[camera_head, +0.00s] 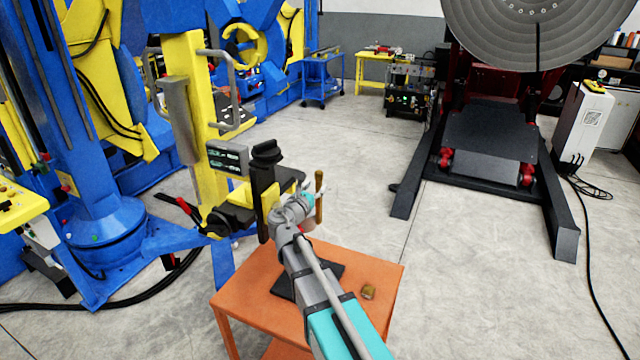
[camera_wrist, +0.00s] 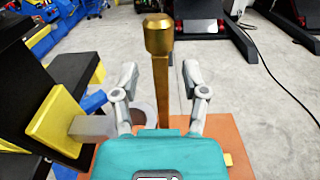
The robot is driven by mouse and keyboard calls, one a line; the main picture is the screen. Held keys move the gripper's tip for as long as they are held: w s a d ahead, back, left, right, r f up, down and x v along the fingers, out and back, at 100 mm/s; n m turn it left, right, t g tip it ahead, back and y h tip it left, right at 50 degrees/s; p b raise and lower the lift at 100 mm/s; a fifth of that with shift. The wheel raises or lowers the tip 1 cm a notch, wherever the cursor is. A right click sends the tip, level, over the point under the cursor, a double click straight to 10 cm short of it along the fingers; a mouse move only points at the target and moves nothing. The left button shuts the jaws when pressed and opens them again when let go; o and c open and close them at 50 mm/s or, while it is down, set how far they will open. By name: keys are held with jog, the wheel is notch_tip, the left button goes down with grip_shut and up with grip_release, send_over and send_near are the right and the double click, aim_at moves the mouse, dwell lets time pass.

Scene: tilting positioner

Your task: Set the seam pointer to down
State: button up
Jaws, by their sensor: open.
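A brass-coloured rod with a thick knob at its top, which looks like the seam pointer (camera_wrist: 161,75), stands upright in the wrist view. It also shows in the head view (camera_head: 319,207) at the end of my arm. My gripper (camera_wrist: 158,78) is open, with one finger to each side of the rod in the wrist view. Both fingers look apart from it. My gripper also shows in the head view (camera_head: 312,193). The rod's lower end is hidden behind the teal gripper body in the wrist view.
A black and yellow fixture (camera_head: 264,180) stands just left of my gripper, with a display panel (camera_head: 228,158) beside it. An orange table (camera_head: 245,290) lies below my arm, with a small brass piece (camera_head: 368,291) on it. Open floor (camera_head: 350,170) lies to the right.

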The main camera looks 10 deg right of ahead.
aim_at(317, 185)
jog(key=shift+x, duration=1.55)
grip_shut()
